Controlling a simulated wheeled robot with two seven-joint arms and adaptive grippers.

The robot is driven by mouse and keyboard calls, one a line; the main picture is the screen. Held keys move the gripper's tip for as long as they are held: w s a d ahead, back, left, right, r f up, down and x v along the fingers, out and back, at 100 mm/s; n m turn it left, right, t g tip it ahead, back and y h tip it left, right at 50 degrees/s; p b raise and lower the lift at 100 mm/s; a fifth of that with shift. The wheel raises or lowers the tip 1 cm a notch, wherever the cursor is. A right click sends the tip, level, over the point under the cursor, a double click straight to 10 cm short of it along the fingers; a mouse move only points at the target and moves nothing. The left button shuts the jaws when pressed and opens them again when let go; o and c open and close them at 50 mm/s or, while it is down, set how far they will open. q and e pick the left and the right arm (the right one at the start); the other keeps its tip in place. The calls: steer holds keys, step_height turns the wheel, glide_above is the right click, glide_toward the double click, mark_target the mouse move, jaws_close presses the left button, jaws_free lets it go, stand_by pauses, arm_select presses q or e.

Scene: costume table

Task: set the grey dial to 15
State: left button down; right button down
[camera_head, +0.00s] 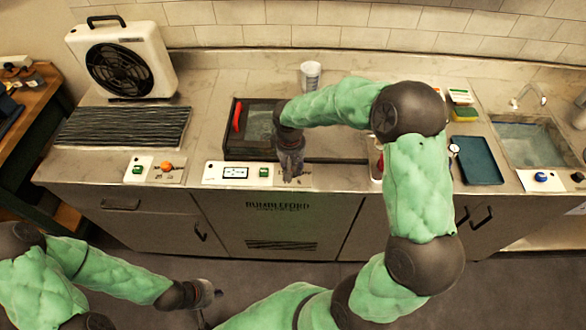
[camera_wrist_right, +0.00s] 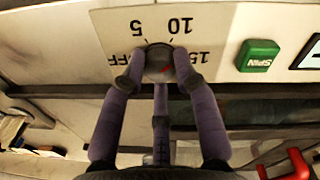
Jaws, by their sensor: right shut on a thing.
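The grey dial (camera_wrist_right: 159,62) sits on a pale panel, seen upside down in the right wrist view. The marks OFF, 5, 10 and 15 run around it, with 15 beside it at the right. A small reddish mark shows on its face; I cannot tell which number it points to. My right gripper (camera_wrist_right: 160,75) is shut on the dial, fingers on both sides. In the head view my right gripper (camera_head: 290,172) reaches down over the counter's front panel and hides the dial. My left gripper (camera_head: 210,296) hangs low at the left, away from the counter; its opening is unclear.
The front panel (camera_head: 210,172) also has a small display (camera_head: 235,172). An open basin with a red handle (camera_head: 238,115) lies behind. An orange knob (camera_head: 166,167) is at left, a blue tray (camera_head: 476,160) at right.

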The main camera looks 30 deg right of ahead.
steer(key=m+b, duration=0.1)
steer(key=m, duration=0.2)
steer(key=shift+m, duration=0.3)
steer(key=shift+m+b, duration=0.35)
steer(key=shift+m, duration=1.45)
steer(key=c, duration=0.9)
jaws_free()
steer(key=shift+c, duration=0.2)
steer(key=shift+r, duration=0.1)
step_height(320, 180, up, 12)
steer(key=shift+w+a, duration=0.25)
steer(key=shift+w, duration=0.05)
steer(key=shift+s, duration=0.1)
